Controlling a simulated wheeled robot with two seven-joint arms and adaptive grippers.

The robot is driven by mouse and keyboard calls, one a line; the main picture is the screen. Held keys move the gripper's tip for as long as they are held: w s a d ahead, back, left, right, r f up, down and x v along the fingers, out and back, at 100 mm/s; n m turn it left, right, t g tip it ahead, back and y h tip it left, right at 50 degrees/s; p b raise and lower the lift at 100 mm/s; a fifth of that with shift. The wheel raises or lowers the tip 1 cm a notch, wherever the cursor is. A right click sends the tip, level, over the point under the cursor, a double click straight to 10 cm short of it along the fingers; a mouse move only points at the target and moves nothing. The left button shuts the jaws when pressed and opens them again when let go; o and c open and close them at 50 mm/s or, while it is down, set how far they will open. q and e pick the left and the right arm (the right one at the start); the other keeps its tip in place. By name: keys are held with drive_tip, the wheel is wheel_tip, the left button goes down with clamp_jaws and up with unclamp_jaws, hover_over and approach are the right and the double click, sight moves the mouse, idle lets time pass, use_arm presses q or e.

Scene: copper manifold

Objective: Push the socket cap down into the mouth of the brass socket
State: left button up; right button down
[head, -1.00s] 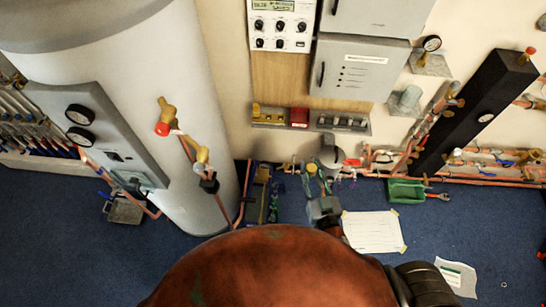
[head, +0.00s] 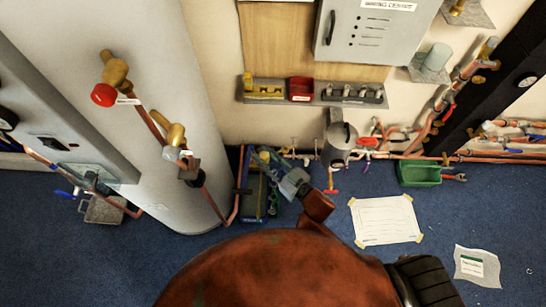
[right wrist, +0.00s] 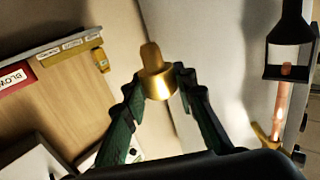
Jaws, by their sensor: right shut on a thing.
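My right gripper (right wrist: 155,82) has green fingers closed around a gold-coloured socket cap (right wrist: 157,75) in the right wrist view, its narrower end pointing up in the picture. In the head view the right gripper (head: 268,160) is small, in front of the blue rack by the wall. A brass fitting (head: 174,137) sits on the copper pipe along the white tank, above a grey block. A brass piece also shows in the right wrist view (right wrist: 264,134), apart from the cap. I cannot tell for certain which part is the brass socket or see its mouth. My left gripper is not in view.
The white tank (head: 195,60) stands left of the right gripper, with a red-ended valve (head: 104,94) on its pipe. A wall shelf (head: 330,100) holds small bins. A green tray (head: 418,173) and paper sheet (head: 385,220) lie on the blue floor, which has clear room.

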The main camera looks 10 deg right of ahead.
drive_tip(key=w+d+f+n+g+y+b, duration=0.1)
drive_tip(key=w+d+f+b, duration=0.1)
drive_tip(key=w+f+b, duration=0.65)
drive_tip(key=w+d+f+b, duration=0.15)
drive_tip(key=f+b, duration=0.35)
drive_tip(key=f, duration=0.9)
drive_tip(key=w+d+f+n+g+y+b, duration=0.1)
drive_tip(key=w+f+b, duration=0.5)
drive_tip(key=f, duration=0.5)
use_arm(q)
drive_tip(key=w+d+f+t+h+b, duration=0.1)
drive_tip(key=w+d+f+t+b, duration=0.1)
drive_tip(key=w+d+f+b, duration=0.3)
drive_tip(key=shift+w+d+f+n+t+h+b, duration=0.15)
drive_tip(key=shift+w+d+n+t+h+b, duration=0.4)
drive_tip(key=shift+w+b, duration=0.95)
use_arm(e)
drive_tip(key=w+d+f+m+t+h, duration=0.3)
drive_tip(key=w+d+f+h, duration=0.3)
drive_tip(key=w+d+f, duration=0.5)
drive_tip(key=shift+w+d+f+m+t+p, duration=0.15)
drive_tip(key=shift+w+d+m+t+p, duration=0.25)
drive_tip(key=shift+w+d+m, duration=0.6)
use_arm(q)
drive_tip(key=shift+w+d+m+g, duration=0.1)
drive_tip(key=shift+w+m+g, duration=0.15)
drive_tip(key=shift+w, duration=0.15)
